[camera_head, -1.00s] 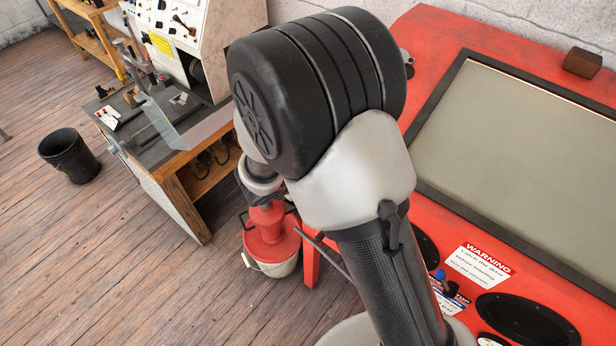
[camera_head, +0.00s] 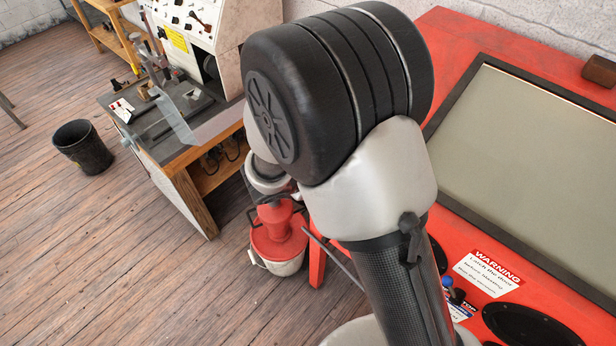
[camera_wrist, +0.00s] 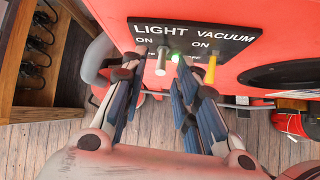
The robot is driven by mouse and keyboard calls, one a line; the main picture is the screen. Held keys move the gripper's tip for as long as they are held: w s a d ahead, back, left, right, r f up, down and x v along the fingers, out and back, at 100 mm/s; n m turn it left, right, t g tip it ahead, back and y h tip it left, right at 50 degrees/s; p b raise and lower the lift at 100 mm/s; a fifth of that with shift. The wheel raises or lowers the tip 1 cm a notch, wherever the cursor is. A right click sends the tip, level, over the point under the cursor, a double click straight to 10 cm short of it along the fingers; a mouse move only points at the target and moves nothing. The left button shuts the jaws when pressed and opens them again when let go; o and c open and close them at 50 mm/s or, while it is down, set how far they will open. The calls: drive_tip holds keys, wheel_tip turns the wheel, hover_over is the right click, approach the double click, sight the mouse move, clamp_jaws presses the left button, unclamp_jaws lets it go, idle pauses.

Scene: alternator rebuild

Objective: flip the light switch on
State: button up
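In the wrist view, a black panel (camera_wrist: 232,62) on the red cabinet carries the words LIGHT and VACUUM, each with ON below. The light switch (camera_wrist: 161,62) is a silver toggle under LIGHT. A small green light (camera_wrist: 176,58) glows just to its right. A yellow toggle (camera_wrist: 211,69) is under VACUUM. My gripper (camera_wrist: 161,65) is open, with one finger left of the silver toggle and the other right of it, near the yellow toggle. Contact with either toggle cannot be told. In the head view my arm hides the gripper and the panel.
The red cabinet (camera_head: 465,45) has a large window (camera_head: 540,140) and black oval ports (camera_head: 525,325). A red-and-white bucket (camera_head: 280,245) stands on the wooden floor beside it. A workbench (camera_head: 155,135) and a black bin (camera_head: 82,147) are at the left, with open floor in front.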

drive_tip(key=v, duration=1)
drive_tip(key=shift+s+r, duration=0.15)
drive_tip(key=shift+s, duration=0.1)
drive_tip(key=shift+a, duration=0.1)
drive_tip(key=s+d+f+m+g+b, duration=0.1)
drive_tip(key=s+d+m+g+b, duration=0.15)
drive_tip(key=d+m+b, duration=0.45)
drive_tip(key=s+d+f+m+g+b, duration=0.1)
drive_tip(key=s+d+m+b, duration=0.4)
drive_tip(key=d, duration=0.4)
drive_tip(key=s+d+f+m+y+b, duration=0.1)
drive_tip(key=s+f+m+y+b, duration=0.1)
drive_tip(key=s+m+b, duration=0.3)
drive_tip(key=s+d+f+m+t+y+b, duration=0.1)
drive_tip(key=s+f+m+b, duration=0.3)
drive_tip(key=m, duration=0.5)
drive_tip(key=shift+s+d+m+y+b, duration=0.4)
drive_tip(key=shift+s+y+b, duration=0.2)
drive_tip(key=shift+s, duration=0.4)
